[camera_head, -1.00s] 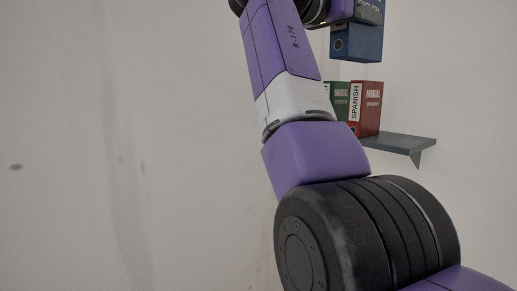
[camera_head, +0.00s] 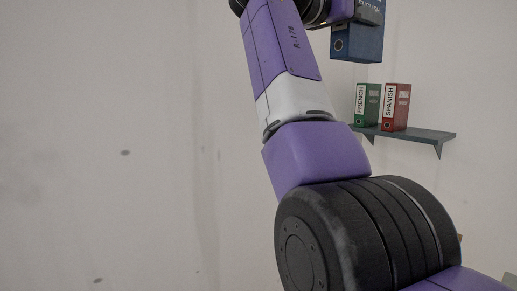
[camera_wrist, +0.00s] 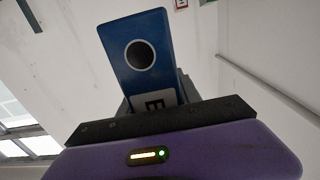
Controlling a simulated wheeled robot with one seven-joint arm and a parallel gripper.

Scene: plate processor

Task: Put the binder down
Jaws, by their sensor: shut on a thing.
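A blue binder (camera_head: 357,43) hangs in the air at the top of the head view, cut off by the upper edge. Its blue spine with a round dark hole also fills the middle of the wrist view (camera_wrist: 138,55). My gripper (camera_wrist: 158,110) is shut on the blue binder; its fingers are mostly hidden behind the dark palm edge. In the head view, the held binder is above and slightly left of the shelf (camera_head: 425,135), with clear air between them.
A green FRENCH binder (camera_head: 367,105) and a red SPANISH binder (camera_head: 396,107) stand upright on the wall shelf. The shelf's right end is bare. My arm hides the shelf's left end. The wall to the left is clear.

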